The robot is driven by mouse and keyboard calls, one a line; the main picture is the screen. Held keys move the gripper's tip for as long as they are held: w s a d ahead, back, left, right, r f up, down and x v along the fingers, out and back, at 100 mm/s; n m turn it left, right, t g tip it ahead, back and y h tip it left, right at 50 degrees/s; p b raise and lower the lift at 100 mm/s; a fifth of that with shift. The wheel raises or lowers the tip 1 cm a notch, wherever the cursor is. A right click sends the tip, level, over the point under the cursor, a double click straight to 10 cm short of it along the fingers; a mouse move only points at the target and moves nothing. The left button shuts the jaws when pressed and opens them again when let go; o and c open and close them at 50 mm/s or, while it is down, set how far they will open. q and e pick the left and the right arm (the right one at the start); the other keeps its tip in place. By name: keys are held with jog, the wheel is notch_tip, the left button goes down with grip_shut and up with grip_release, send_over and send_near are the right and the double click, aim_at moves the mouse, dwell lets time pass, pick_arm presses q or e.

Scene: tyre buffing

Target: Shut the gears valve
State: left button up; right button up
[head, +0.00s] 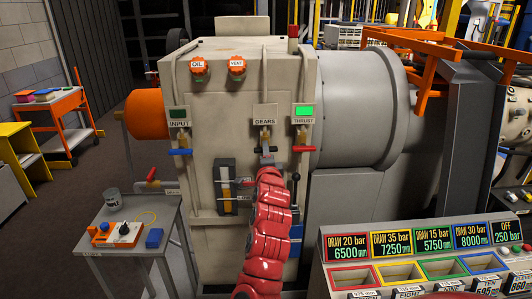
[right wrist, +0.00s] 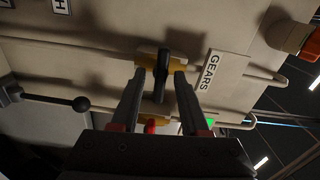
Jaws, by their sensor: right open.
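The gears valve is on the front of the beige gearbox, below the GEARS plate (head: 265,110). Its brass body (head: 265,134) shows in the head view, where my gripper hides part of the valve. In the right wrist view, its black handle (right wrist: 161,75) appears crosswise to the pipe behind it. My right gripper (head: 266,158) is at the end of the red arm, just below the valve. In the right wrist view, the fingers of my right gripper (right wrist: 158,84) are open, one on each side of the handle, with visible gaps. My left gripper is out of view.
The blue input handle (head: 180,152) is to the left and the red thrust handle (head: 302,151) to the right. A black-knobbed lever (head: 295,178) stands close right of my arm. A small table (head: 130,235) and a console of coloured bins (head: 425,235) flank the front.

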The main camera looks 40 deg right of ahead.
jog(key=v, duration=0.6)
jog(key=shift+w, duration=0.1)
jog(key=shift+a, duration=0.1)
